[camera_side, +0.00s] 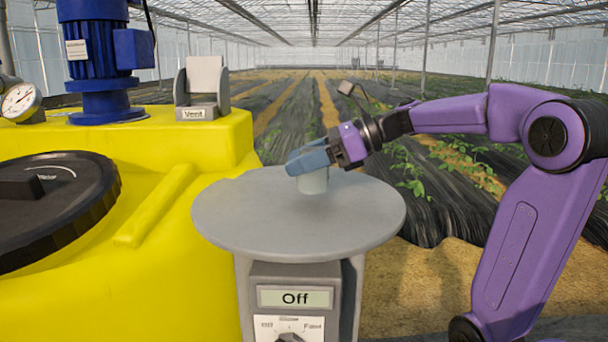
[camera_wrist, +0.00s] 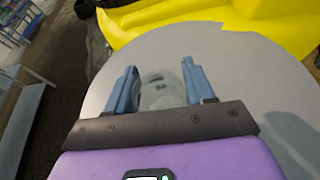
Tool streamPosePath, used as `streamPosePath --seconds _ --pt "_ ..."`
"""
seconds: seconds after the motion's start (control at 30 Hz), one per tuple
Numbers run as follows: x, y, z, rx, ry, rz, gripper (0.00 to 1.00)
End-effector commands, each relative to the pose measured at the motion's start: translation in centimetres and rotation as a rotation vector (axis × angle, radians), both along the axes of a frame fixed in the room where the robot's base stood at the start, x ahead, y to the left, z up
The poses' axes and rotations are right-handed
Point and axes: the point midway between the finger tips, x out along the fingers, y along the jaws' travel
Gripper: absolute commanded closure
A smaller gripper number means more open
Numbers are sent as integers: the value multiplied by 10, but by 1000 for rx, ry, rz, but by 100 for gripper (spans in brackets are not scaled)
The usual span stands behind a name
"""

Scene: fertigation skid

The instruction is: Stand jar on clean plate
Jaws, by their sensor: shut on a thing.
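The jar (camera_side: 313,183) is a small pale grey-green cylinder, upright over the round grey plate (camera_side: 300,230). My gripper (camera_side: 308,160) comes in from the right with its blue-grey fingers shut on the jar's upper part. In the wrist view the jar (camera_wrist: 161,92) shows between the two fingers (camera_wrist: 160,85), with the plate (camera_wrist: 240,75) behind it. The jar's base is at or just above the plate's surface; I cannot tell whether it touches. The fingers hide part of the jar.
A stand with an "Off" display (camera_side: 295,298) is under the plate. A yellow tank (camera_side: 150,230) with a black lid (camera_side: 50,205), a blue motor (camera_side: 100,60) and a grey "Vent" part (camera_side: 202,90) stands left. The plate's front is clear.

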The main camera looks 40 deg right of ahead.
Motion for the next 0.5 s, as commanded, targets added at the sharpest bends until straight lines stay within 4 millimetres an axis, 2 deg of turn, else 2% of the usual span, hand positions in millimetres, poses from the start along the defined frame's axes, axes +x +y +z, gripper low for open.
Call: streamPosePath --seconds 0.1,0.2,0.5 --pt "-1 0 -19 3 5 -1 76" --pt "-1 0 -27 3 3 -1 76" --pt "-1 0 -29 1 0 0 76"
